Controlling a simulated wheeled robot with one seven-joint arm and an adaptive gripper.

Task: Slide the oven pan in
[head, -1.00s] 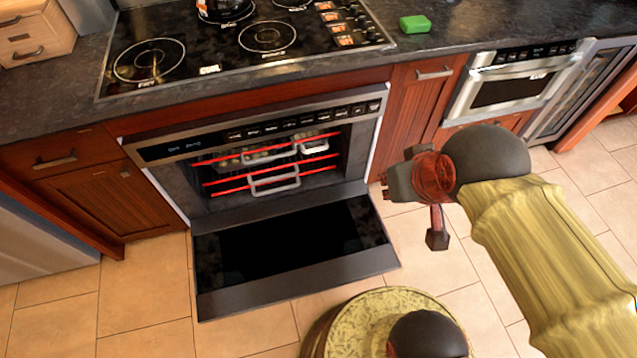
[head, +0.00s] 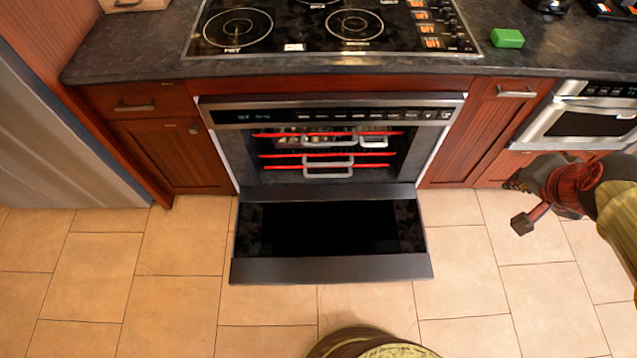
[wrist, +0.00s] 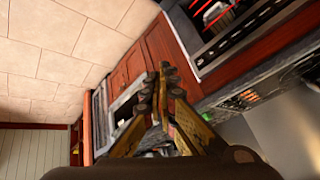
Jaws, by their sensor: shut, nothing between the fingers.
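The oven (head: 335,112) stands with its glass-fronted door (head: 332,242) folded down flat. Inside, red-edged racks (head: 270,156) lie at more than one level. A grey pan-like piece with a looped handle (head: 328,172) sits at the lower level, and more grey handles (head: 372,140) show above it. How far in the pan sits is hard to tell. My gripper (wrist: 164,78) is shut and empty in the wrist view. In the head view my gripper is at the right, in front of the cabinets and well away from the oven. The oven's red-edged racks (wrist: 215,12) also show at the wrist view's top right.
A cooktop (head: 330,28) and a green block (head: 507,38) are on the counter above. A microwave drawer (head: 582,122) is at the right, near my arm. A steel fridge (head: 62,130) is at the left. The tiled floor (head: 460,305) before the oven is clear.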

